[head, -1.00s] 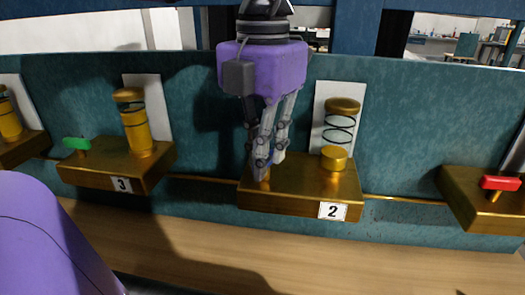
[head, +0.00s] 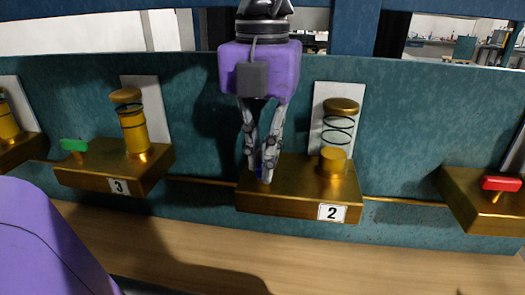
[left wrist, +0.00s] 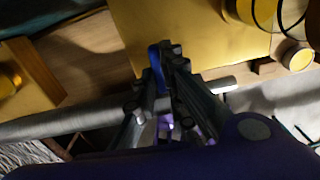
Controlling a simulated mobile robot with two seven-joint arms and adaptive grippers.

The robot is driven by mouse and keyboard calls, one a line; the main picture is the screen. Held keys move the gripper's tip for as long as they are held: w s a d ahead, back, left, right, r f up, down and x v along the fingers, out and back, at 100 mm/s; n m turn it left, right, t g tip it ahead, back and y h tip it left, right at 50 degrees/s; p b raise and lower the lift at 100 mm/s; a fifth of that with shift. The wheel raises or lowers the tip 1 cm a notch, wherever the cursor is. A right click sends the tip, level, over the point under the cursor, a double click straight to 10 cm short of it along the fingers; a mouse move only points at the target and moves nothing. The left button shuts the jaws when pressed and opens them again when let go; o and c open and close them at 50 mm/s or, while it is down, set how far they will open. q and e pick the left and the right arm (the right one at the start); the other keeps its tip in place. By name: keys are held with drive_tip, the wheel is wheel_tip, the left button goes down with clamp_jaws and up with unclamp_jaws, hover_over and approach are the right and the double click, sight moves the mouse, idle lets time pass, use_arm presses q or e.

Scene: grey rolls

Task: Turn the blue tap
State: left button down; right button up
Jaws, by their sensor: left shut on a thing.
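The blue tap (left wrist: 155,64) shows as a narrow blue bar between my left gripper's fingertips in the left wrist view. In the head view only a bit of its blue (head: 259,177) shows, low between the fingers, at the left end of the brass block labelled 2 (head: 285,197). My left gripper (head: 261,174) points straight down over that block and is shut on the tap; its fingers hide most of the handle. My right gripper is not in view.
A glass cylinder with a brass cap and a brass piece inside (head: 337,130) stands right of the tap on block 2. A green tap (head: 74,145) is on block 3 at left, a red tap (head: 501,184) at right. A teal panel (head: 405,120) is behind, a wooden surface (head: 300,255) in front.

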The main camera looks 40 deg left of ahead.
use_arm(q)
drive_tip(key=c, duration=1.8)
unclamp_jaws()
wheel_tip(320, 180, up, 12)
drive_tip(key=shift+r, duration=0.1)
